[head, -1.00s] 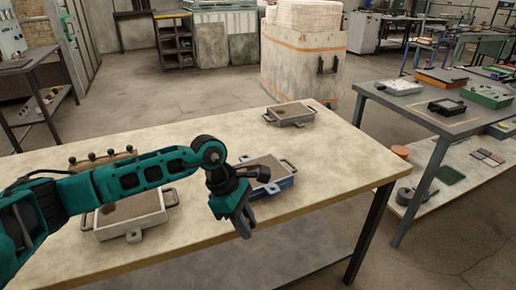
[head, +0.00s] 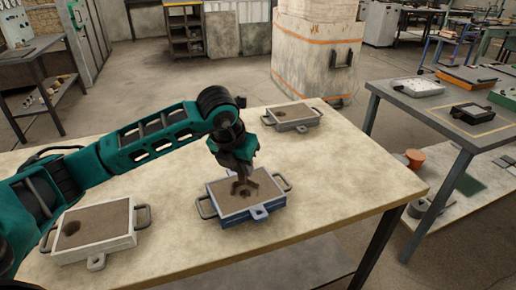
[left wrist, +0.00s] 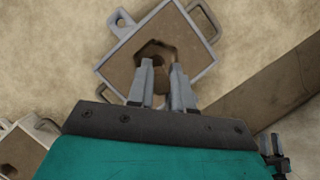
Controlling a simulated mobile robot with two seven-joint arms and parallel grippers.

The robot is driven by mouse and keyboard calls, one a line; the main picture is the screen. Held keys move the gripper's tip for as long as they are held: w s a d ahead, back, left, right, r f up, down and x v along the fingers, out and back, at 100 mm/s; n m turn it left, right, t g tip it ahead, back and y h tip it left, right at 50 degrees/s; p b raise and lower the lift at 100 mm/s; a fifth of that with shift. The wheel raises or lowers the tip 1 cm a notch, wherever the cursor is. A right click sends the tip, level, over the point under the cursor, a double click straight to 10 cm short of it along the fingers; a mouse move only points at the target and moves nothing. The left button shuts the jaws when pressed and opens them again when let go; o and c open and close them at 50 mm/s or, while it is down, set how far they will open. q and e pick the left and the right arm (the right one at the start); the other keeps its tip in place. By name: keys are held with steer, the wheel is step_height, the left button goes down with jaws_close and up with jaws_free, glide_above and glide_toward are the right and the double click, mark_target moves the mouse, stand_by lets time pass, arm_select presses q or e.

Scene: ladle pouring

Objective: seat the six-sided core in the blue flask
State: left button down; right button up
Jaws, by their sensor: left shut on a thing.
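The blue flask (head: 238,221) is a shallow blue box with side handles, filled with brown sand, on the near table. It also shows in the left wrist view (left wrist: 124,60), with a dark six-sided recess in its sand. My left gripper (head: 243,180) points down over this recess. In the left wrist view my left gripper (left wrist: 164,80) is shut on a small brown piece, the six-sided core (left wrist: 177,78), mostly hidden by the fingers. The core is at the recess; I cannot tell how deep it sits.
A white flask (head: 128,240) with a round hole stands at the table's left, under my left arm. A grey flask (head: 293,126) stands at the back. The table (head: 350,190) is bare to the right. A side table (head: 440,108) holds other boxes.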

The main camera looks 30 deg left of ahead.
mark_target(244, 181)
arm_select(q)
steer(key=shift+w, duration=0.4)
steer(key=shift+w+f, duration=0.1)
steer(key=shift+w, duration=0.05)
steer(key=shift+s+f+b, duration=0.2)
steer(key=shift+f+b, duration=0.2)
steer(key=shift+f, duration=0.3)
step_height(244, 181, down, 3)
steer(key=shift+r+b, duration=0.1)
steer(key=shift+b, duration=1.05)
steer(key=shift+f+b, duration=0.45)
steer(key=shift+f, duration=0.25)
arm_select(e)
steer(key=shift+w+a+f, duration=0.2)
steer(key=shift+a+f, duration=0.15)
steer(key=shift+f, duration=0.25)
steer(key=shift+w+a+f, duration=0.15)
steer(key=shift+a+f, duration=0.2)
steer(key=shift+f, duration=0.2)
steer(key=shift+a+f, duration=0.1)
steer(key=shift+f, duration=0.15)
